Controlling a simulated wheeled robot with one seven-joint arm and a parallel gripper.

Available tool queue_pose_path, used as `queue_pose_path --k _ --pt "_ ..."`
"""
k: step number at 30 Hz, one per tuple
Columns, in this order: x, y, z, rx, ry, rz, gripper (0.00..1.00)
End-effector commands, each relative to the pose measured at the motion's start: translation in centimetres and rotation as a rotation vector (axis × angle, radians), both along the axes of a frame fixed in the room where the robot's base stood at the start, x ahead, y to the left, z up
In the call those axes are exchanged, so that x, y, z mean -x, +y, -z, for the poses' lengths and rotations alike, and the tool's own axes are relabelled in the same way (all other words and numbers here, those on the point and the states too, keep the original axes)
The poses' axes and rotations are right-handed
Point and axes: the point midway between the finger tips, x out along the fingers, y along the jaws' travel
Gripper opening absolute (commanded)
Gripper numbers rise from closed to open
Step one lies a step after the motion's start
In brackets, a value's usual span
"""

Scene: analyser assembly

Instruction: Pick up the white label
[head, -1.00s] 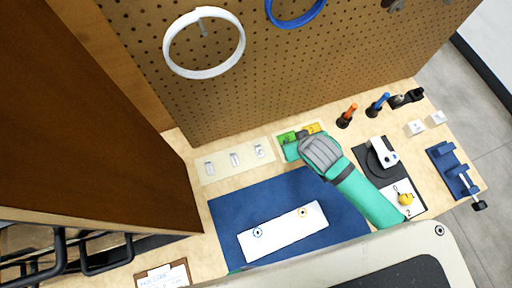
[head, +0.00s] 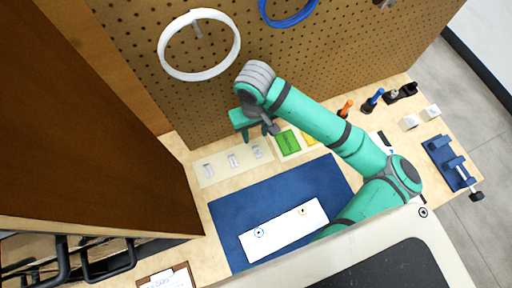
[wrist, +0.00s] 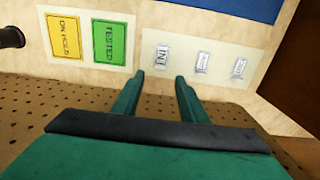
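Several small pale tags lie in a row on a cream strip (head: 221,176): one at the left (head: 208,168), one in the middle (head: 232,159) and one at the right (head: 256,151). They look white or silvery with dark print too small to read, and I cannot tell which is the white label. In the wrist view the nearest tag (wrist: 162,55) lies just beyond my fingertips, roughly in line with the gap between them. My gripper (wrist: 160,78) is open and empty. In the head view it hovers by the strip's right end, near the pegboard.
A green "TESTED" label (wrist: 109,42) and yellow "ON HOLD" label (wrist: 65,37) lie beside the strip. The perforated pegboard (head: 330,60) rises close behind. A blue mat (head: 230,215) with a white plate (head: 283,230) lies in front. A tall brown panel (head: 90,130) stands left.

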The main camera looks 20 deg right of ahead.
Motion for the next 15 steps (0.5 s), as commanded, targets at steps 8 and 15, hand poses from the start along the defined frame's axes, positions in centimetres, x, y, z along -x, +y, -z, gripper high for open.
queue_pose_path --k 8,15 --pt "0.0 0.0 2.4 0.000 0.000 0.001 0.39" --pt "0.2 0.1 5.3 -0.001 0.000 0.002 0.39"
